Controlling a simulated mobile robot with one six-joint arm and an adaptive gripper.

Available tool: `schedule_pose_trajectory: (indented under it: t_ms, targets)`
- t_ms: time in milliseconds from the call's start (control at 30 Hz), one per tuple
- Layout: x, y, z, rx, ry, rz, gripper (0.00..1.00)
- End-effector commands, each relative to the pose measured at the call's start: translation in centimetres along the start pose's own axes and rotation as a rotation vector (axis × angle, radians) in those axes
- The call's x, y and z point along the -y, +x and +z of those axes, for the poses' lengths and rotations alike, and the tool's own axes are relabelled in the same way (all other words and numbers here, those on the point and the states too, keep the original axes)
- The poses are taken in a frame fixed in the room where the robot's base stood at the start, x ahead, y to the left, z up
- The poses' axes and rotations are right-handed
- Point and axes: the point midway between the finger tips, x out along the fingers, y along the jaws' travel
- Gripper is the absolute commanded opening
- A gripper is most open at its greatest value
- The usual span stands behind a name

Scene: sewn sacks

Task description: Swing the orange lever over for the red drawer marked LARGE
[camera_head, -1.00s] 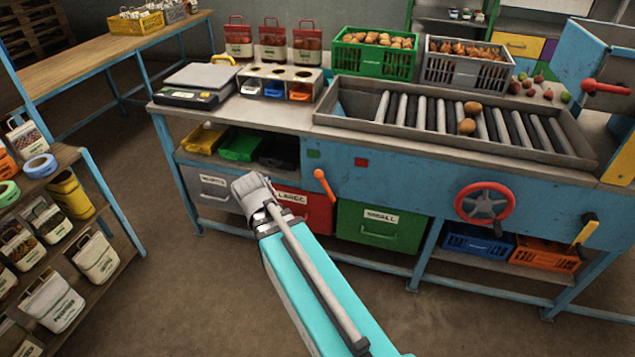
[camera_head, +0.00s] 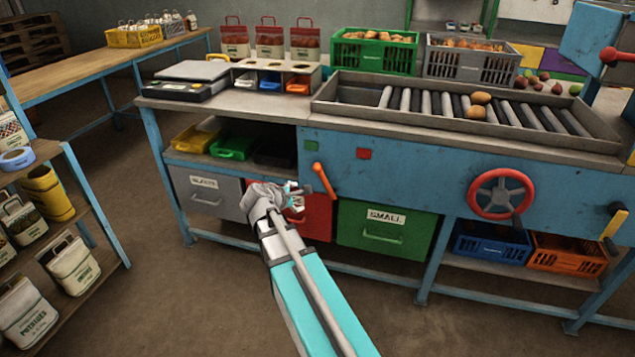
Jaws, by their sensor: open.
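The orange lever (camera_head: 324,180) is on the blue front panel of the sorting bench, tilted with its top to the left. The red drawer (camera_head: 319,217) is below and to the left of the lever. It is shut, and my arm hides most of it and its label. My gripper (camera_head: 299,196) is just left of the lever, in front of the red drawer. Its small fingers are apart and look empty. I cannot tell whether it touches the lever.
A green drawer marked SMALL (camera_head: 386,229) is to the right and a grey drawer (camera_head: 207,192) to the left. A red handwheel (camera_head: 500,194) stands out from the panel. A shelf with sacks (camera_head: 72,265) is at the left. The floor (camera_head: 180,300) before the bench is clear.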

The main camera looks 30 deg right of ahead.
Motion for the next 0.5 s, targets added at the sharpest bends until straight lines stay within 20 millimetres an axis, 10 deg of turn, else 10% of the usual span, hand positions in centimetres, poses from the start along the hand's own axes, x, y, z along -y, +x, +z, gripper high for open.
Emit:
schedule_pose_trajectory:
  t_ms: [500]
  targets:
    - [-1.5, 7.6, -2.6, 0.246, -0.563, 0.273, 0.88]
